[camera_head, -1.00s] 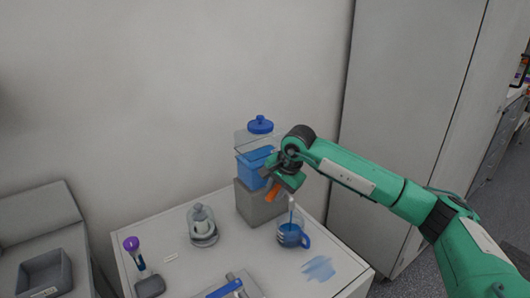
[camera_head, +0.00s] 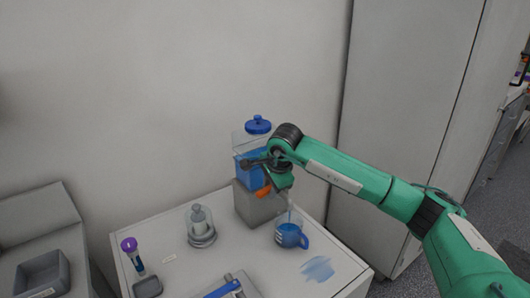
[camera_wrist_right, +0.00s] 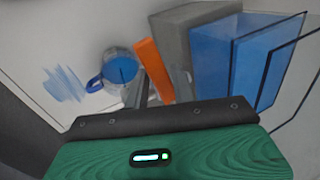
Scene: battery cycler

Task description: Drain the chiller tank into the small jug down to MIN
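The chiller tank (camera_head: 262,172) is a clear box with blue liquid and a blue cap, standing on a grey block. Its level marks are too small to read. The small jug (camera_head: 289,237), clear with a blue handle, stands in front and holds blue liquid; it also shows in the wrist view (camera_wrist_right: 121,70). My right gripper (camera_head: 268,184) is at the orange lever (camera_wrist_right: 154,70) low on the tank's front. Its fingers lie on both sides of the lever; whether they grip it is unclear. My left gripper is out of view.
A blue smear (camera_head: 318,268) marks the tabletop right of the jug. A glass vessel (camera_head: 201,228), a purple-topped tool (camera_head: 133,256) and a blue-handled item (camera_head: 224,289) lie left and front. A tall cabinet (camera_head: 410,120) stands to the right.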

